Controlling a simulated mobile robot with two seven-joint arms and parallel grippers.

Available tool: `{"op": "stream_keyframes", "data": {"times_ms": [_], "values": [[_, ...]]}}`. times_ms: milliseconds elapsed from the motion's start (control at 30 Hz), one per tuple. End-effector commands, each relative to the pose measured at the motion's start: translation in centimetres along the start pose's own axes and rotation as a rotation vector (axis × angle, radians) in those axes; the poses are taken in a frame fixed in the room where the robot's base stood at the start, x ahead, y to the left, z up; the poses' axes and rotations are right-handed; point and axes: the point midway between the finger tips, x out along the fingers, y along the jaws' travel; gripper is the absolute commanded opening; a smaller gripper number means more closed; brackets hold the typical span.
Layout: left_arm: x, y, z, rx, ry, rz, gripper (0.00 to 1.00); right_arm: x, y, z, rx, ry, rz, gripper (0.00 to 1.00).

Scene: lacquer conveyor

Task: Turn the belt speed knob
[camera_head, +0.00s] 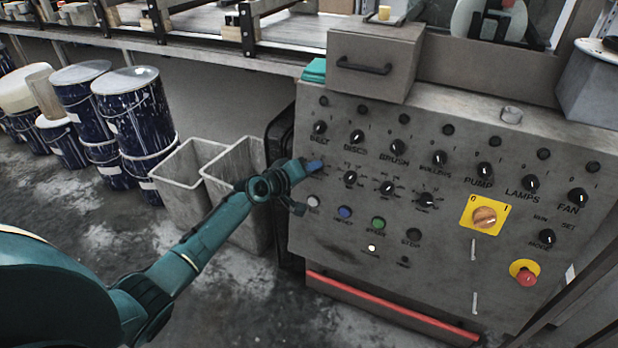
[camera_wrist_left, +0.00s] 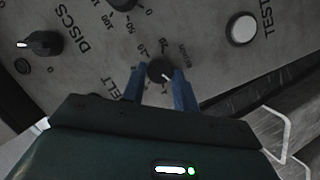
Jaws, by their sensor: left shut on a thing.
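The grey control panel (camera_head: 345,250) stands at the right in the head view. My left gripper (camera_head: 315,166) reaches its left edge, below the BELT switch (camera_head: 319,128). In the left wrist view, the dark belt speed knob (camera_wrist_left: 160,70) with a pale pointer line sits between the two blue fingers of my left gripper (camera_wrist_left: 158,77). The gripper is shut on the knob, with a numbered scale printed around it. In the head view the fingers hide this knob. My right gripper is in neither view.
Other small dials (camera_head: 387,188) lie right of the gripper, with a blue button (camera_head: 345,212) and a green button (camera_head: 378,223) below. A red emergency stop (camera_head: 526,278) is at lower right. Grey bins (camera_head: 185,172) and paint drums (camera_head: 133,105) stand left of the panel.

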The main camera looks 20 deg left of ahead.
Motion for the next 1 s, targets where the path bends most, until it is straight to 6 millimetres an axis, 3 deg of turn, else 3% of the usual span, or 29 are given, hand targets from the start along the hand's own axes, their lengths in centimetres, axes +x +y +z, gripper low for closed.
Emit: {"op": "stream_keyframes", "data": {"times_ms": [400, 900, 933, 1000], "values": [[0.0, -0.2, 0.1, -0.162, 0.011, 0.047, 0.06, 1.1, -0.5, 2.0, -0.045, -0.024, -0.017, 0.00], [0.0, -0.1, 0.0, -0.179, 0.012, 0.052, 0.06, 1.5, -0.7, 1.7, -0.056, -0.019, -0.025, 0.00], [0.0, -0.1, 0.0, -0.179, 0.012, 0.052, 0.30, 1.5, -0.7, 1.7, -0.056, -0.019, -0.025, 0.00], [0.0, -0.1, 0.0, -0.179, 0.013, 0.052, 0.36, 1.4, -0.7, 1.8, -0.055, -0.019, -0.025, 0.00]]}}
